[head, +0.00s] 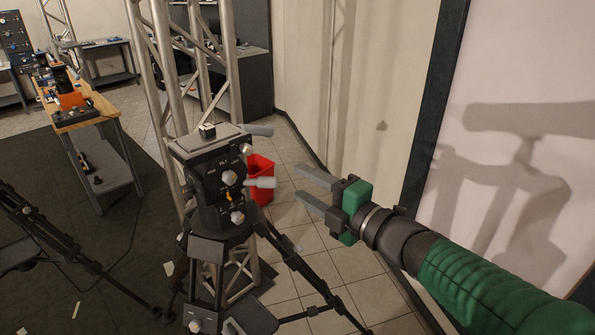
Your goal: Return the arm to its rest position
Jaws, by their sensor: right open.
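My right arm comes in from the lower right with a green sleeve. Its gripper (312,189) is open and empty, with its two grey fingers apart and pointing left. The fingers are in the air to the right of a black tripod head (222,182) with knobs, a grey lever and a flat top plate. No contact between fingers and tripod head shows. My left gripper is out of view.
The tripod's legs (305,270) spread below the fingers. A red bin (262,170) stands behind the tripod head. A metal truss (160,60) rises behind it. A wooden workbench (95,108) is at left. A pale panel (510,110) stands at right.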

